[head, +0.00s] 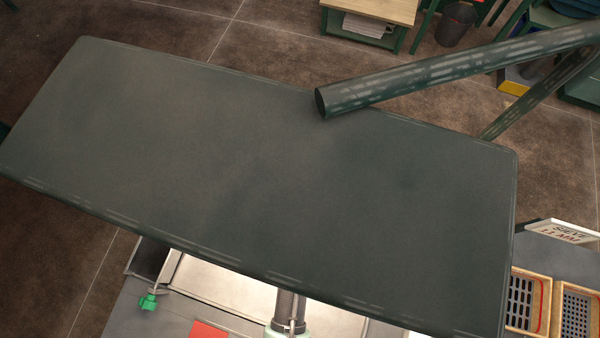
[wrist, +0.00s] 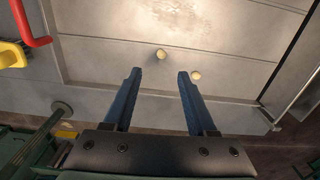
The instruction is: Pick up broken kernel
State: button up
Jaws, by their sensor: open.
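In the wrist view two small pale yellow pieces lie on a grey metal surface (wrist: 110,65). One kernel-like piece (wrist: 162,54) is just beyond the gap between my fingertips. The other kernel-like piece (wrist: 196,75) is just right of the right fingertip. They are too small to tell which is broken. My gripper (wrist: 159,73), with two blue fingers, is open and empty, and I cannot tell its height above the surface. In the head view a big dark green panel hides much of the work area, and neither piece nor my gripper can be made out.
The dark green panel (head: 250,170) fills the head view. Sieve trays (head: 577,318) and a lettered sign (head: 562,231) stand at its lower right. In the wrist view a red handle (wrist: 31,28) and a yellow part (wrist: 10,55) are at upper left, with a raised metal edge at right.

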notch_tip(320, 180, down, 4)
jog(key=shift+f, duration=0.25)
jog(key=shift+w+a+f+p, duration=0.1)
jog(key=shift+f+p, duration=0.3)
jog(key=shift+f, duration=0.95)
jog(key=shift+w+a+f+p, duration=0.1)
jog(key=shift+f+p, duration=0.25)
jog(key=shift+f, duration=0.95)
grip_shut()
